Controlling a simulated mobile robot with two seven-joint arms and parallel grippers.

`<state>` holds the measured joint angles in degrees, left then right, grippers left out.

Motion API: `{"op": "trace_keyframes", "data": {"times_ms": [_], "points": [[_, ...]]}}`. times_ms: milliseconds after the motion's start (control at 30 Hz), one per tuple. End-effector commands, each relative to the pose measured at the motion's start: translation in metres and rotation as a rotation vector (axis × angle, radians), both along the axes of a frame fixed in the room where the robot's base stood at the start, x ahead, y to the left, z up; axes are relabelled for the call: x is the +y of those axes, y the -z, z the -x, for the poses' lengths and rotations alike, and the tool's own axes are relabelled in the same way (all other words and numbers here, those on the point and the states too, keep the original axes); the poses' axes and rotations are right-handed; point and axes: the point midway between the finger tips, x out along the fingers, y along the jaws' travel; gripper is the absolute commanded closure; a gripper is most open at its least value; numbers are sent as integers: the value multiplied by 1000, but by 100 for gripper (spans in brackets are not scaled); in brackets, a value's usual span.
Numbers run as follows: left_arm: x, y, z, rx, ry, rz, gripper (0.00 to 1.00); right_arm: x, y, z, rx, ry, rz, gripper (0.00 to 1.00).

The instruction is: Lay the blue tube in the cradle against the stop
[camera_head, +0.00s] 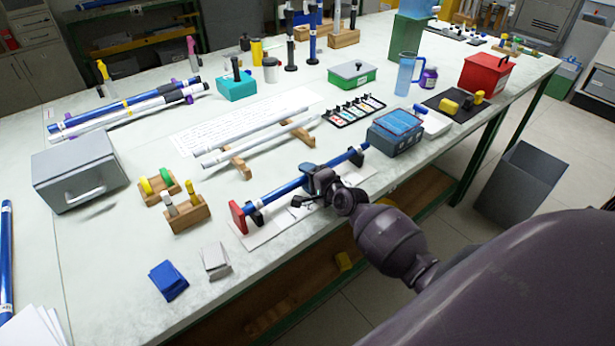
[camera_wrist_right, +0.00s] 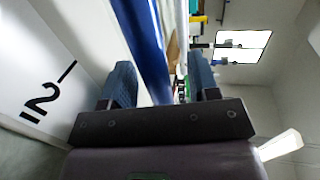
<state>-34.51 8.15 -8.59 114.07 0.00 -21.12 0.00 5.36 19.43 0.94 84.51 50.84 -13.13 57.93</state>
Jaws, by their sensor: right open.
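The blue tube (camera_head: 285,189) lies along the cradle, whose white base plate (camera_head: 262,234) sits near the table's front edge. The tube's left end is close to the red stop (camera_head: 237,217); I cannot tell whether they touch. A dark support (camera_head: 256,216) shows beneath the tube near that end. My right gripper (camera_head: 314,184) is at the middle of the tube, open, and hides part of it. In the right wrist view the tube (camera_wrist_right: 152,45) runs between the open fingers (camera_wrist_right: 162,80). My left gripper is not in view.
Two white tubes (camera_head: 250,131) rest on wooden supports behind the cradle. A blue-lidded box (camera_head: 395,133) stands near the tube's right end. Wooden blocks with coloured pegs (camera_head: 186,215) and a grey box (camera_head: 80,175) are on the left.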

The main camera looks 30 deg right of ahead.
Motion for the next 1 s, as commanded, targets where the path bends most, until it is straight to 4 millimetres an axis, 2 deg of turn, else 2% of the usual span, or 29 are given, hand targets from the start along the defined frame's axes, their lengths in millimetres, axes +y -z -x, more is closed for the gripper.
{"op": "trace_keyframes", "data": {"times_ms": [167,600,800,1000], "points": [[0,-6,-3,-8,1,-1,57,-2,-4,18,0,2,-1,45],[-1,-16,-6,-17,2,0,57,-9,-20,87,0,1,0,45],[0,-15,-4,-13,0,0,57,-11,-24,101,-1,1,0,45],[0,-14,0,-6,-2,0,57,-11,-24,103,0,0,0,45]]}}
